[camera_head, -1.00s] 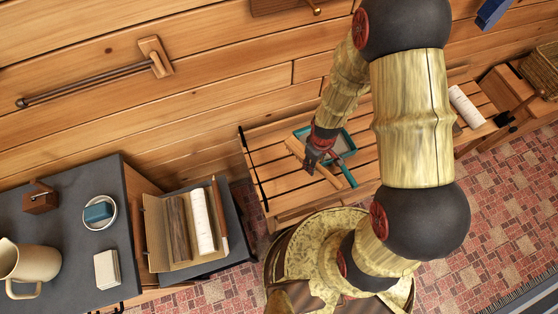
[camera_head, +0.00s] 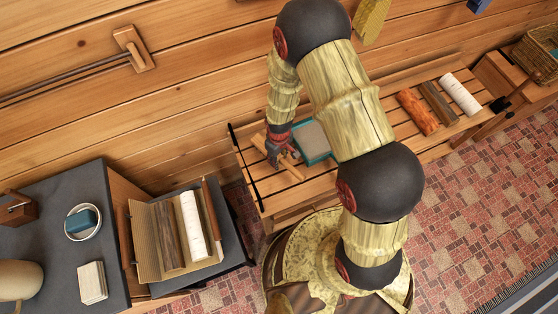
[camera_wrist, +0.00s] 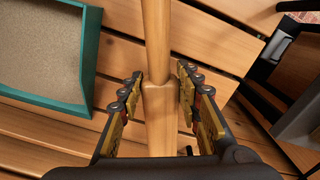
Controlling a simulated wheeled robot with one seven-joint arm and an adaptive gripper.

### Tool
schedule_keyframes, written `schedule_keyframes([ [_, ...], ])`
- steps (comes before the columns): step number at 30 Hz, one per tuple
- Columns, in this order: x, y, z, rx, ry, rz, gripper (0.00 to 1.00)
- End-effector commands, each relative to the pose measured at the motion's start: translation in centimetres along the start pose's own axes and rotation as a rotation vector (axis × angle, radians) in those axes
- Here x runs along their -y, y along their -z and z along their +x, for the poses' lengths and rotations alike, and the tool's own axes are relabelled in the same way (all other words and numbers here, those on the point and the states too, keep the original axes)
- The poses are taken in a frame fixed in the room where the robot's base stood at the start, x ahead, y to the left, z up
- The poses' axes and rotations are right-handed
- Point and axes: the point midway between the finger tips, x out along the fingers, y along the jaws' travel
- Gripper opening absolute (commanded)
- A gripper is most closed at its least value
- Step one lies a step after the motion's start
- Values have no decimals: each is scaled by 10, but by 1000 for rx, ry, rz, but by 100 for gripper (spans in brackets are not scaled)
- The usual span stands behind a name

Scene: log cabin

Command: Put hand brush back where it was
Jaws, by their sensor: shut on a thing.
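The hand brush (camera_head: 292,168) is a pale wooden piece, slanting over the left end of the slatted wooden bench (camera_head: 262,197). My gripper (camera_head: 276,157) is over it. In the wrist view its wooden handle (camera_wrist: 158,110) runs between the two fingers of my gripper (camera_wrist: 158,88), which are shut on it. The bristles cannot be made out. The slats show close below the handle; whether the brush touches them I cannot tell. A teal-rimmed tray (camera_head: 327,157), perhaps a dustpan, lies to the right of the brush; its rim (camera_wrist: 90,55) is at the left in the wrist view.
An orange log (camera_head: 416,112), a brown log (camera_head: 438,102) and a white log (camera_head: 460,94) lie further right on the bench. A dark stand (camera_head: 228,255) with a log holder is to the left, beside a grey counter (camera_head: 50,180). The log wall is behind.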

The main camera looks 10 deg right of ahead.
Motion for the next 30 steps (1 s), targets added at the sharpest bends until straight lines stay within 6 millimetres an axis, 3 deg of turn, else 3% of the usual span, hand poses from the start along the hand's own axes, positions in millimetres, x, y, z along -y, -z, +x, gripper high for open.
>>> schedule_keyframes([
  [2,0,0,13,0,0,0,6],
  [14,0,0,15,0,0,0,6],
  [15,0,0,14,0,0,0,36],
  [24,0,0,14,0,0,0,52],
  [30,0,0,14,0,0,0,52],
])
